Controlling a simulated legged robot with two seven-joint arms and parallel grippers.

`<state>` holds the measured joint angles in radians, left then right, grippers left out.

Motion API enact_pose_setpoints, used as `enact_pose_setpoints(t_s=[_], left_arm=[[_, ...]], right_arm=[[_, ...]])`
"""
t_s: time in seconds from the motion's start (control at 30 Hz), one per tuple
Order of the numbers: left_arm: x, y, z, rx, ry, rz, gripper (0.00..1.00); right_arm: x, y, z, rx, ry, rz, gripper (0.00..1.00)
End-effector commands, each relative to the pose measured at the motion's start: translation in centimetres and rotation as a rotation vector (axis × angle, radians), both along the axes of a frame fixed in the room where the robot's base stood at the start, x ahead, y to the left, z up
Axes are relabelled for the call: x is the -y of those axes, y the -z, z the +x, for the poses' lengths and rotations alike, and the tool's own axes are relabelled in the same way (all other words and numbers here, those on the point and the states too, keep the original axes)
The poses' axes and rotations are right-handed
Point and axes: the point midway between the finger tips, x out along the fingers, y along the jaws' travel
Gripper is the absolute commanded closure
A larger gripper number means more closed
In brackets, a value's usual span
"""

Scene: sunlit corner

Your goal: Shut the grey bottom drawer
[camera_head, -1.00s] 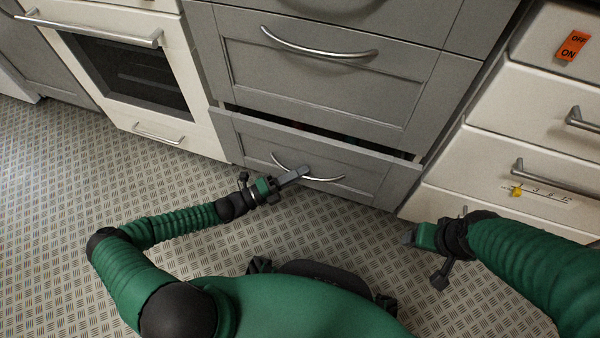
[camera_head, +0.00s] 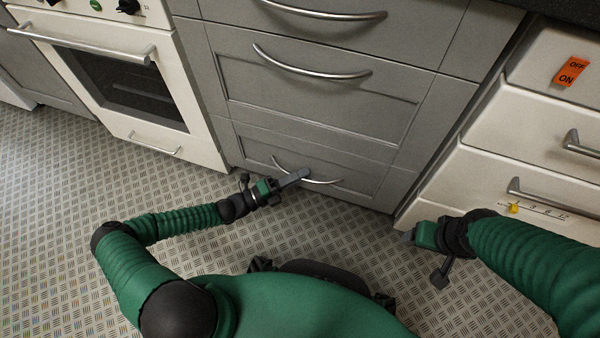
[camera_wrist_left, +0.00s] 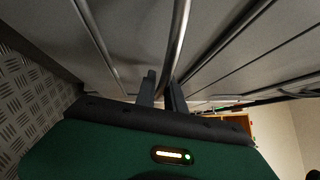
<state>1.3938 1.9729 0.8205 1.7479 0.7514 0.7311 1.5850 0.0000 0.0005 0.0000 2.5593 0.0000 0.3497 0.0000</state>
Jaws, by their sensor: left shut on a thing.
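The grey bottom drawer (camera_head: 350,180) sits low in the grey cabinet. Its front looks flush with the front above, and no open gap shows. My left gripper (camera_head: 303,174) is shut on the drawer's curved metal handle (camera_head: 325,182), near its middle. In the left wrist view, the two fingers (camera_wrist_left: 160,90) stand on either side of the handle bar (camera_wrist_left: 179,45). My right gripper (camera_head: 410,237) is near the white drawers at the right, apart from the grey drawer. Its fingertips are too small to read.
Grey drawers with a long handle (camera_head: 312,70) are above. A white oven (camera_head: 125,85) stands to the left. White drawers (camera_head: 530,165) stand to the right, one with an orange ON/OFF label (camera_head: 571,71). The patterned metal floor (camera_head: 60,200) is clear.

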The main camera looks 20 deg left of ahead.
Motion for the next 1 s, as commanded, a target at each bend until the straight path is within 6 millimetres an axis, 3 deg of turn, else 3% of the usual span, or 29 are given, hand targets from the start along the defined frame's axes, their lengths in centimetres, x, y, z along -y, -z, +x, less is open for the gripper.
enact_pose_setpoints(t_s=[0.2,0.23,0.3,0.67,0.77,1.0], left_arm=[[-0.2,0.5,0.2,-0.010,-0.007,0.007,1.00],[-0.2,0.5,0.2,-0.010,-0.008,0.007,0.83],[-0.2,0.5,0.3,-0.010,-0.008,0.007,0.77],[-0.7,0.3,0.0,-0.008,-0.011,0.008,0.77],[-1.8,0.2,-1.0,-0.008,-0.011,0.008,0.77],[-6.7,0.9,-5.7,-0.007,-0.009,0.007,0.77]], right_arm=[[0.0,0.2,0.0,-0.001,0.000,0.000,0.26],[0.0,0.2,0.0,-0.001,0.000,0.000,0.26],[0.0,0.2,0.0,-0.001,0.000,0.000,0.26],[0.0,-0.3,0.0,-0.001,0.000,0.000,0.26],[0.0,-1.2,0.0,-0.001,0.000,0.000,0.26],[0.0,-4.1,0.0,0.000,0.000,0.000,0.26]])
